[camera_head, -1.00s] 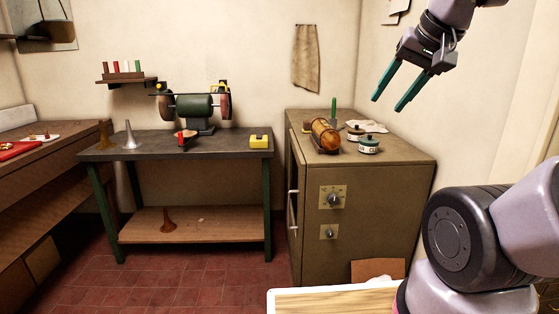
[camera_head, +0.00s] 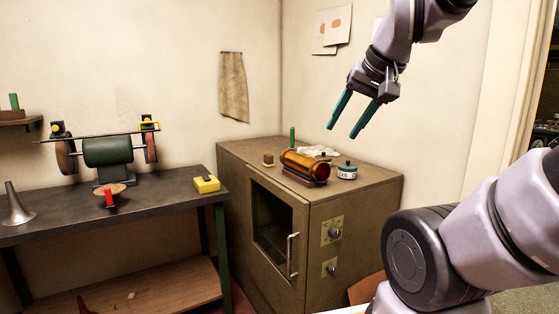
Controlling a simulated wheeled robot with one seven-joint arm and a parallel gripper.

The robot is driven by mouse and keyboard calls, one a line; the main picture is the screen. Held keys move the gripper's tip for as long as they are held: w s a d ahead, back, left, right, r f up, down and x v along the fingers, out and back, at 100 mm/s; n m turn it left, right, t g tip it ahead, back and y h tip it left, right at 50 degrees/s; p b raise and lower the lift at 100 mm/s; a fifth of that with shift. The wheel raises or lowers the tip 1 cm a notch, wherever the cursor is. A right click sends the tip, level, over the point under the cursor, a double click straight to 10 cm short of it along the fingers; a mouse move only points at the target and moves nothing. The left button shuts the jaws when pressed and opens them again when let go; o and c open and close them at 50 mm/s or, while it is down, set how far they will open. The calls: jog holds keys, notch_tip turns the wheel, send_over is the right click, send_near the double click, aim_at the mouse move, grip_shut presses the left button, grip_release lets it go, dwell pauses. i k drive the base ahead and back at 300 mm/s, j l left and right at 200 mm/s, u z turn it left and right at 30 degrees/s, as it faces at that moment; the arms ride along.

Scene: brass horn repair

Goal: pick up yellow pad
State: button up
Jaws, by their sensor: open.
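A yellow block with a small dark patch on top (camera_head: 206,184) lies at the right end of the dark workbench. A smaller yellowish piece with a brown top (camera_head: 268,160) stands on the cabinet, left of the amber cylinder. I cannot tell for sure which of these is the yellow pad. My gripper (camera_head: 346,132) is raised in the air in front of the wall, above the cabinet in the picture. Its two green fingers are apart with nothing between them, pointing down and left, well away from both yellow things.
The tan cabinet (camera_head: 235,240) bears an amber cylinder on a stand (camera_head: 305,167), a lidded jar (camera_head: 347,171), a white cloth (camera_head: 318,151) and a green upright piece (camera_head: 292,137). The workbench (camera_head: 160,190) holds a grinder (camera_head: 108,152), a grey cone (camera_head: 16,208) and a red-and-tan piece (camera_head: 110,197).

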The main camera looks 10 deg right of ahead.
aim_at(268, 163)
jog(key=i+j+z, duration=0.2)
jog(key=j, duration=0.15)
jog(key=i+j+z, duration=0.45)
jog(key=j, duration=0.3)
jog(key=j+z, duration=0.2)
jog(key=j, duration=0.2)
jog(key=i+j+z, duration=0.25)
jog(key=j, duration=0.2)
jog(key=i+j+z, duration=0.1)
jog(key=j, duration=0.35)
jog(key=i+j+z, duration=0.15)
jog(key=j, duration=0.3)
jog(key=i+j+z, duration=0.1)
jog(key=j, duration=0.35)
jog(key=i+j+z, duration=0.15)
jog(key=j, duration=0.35)
jog(key=i, duration=0.05)
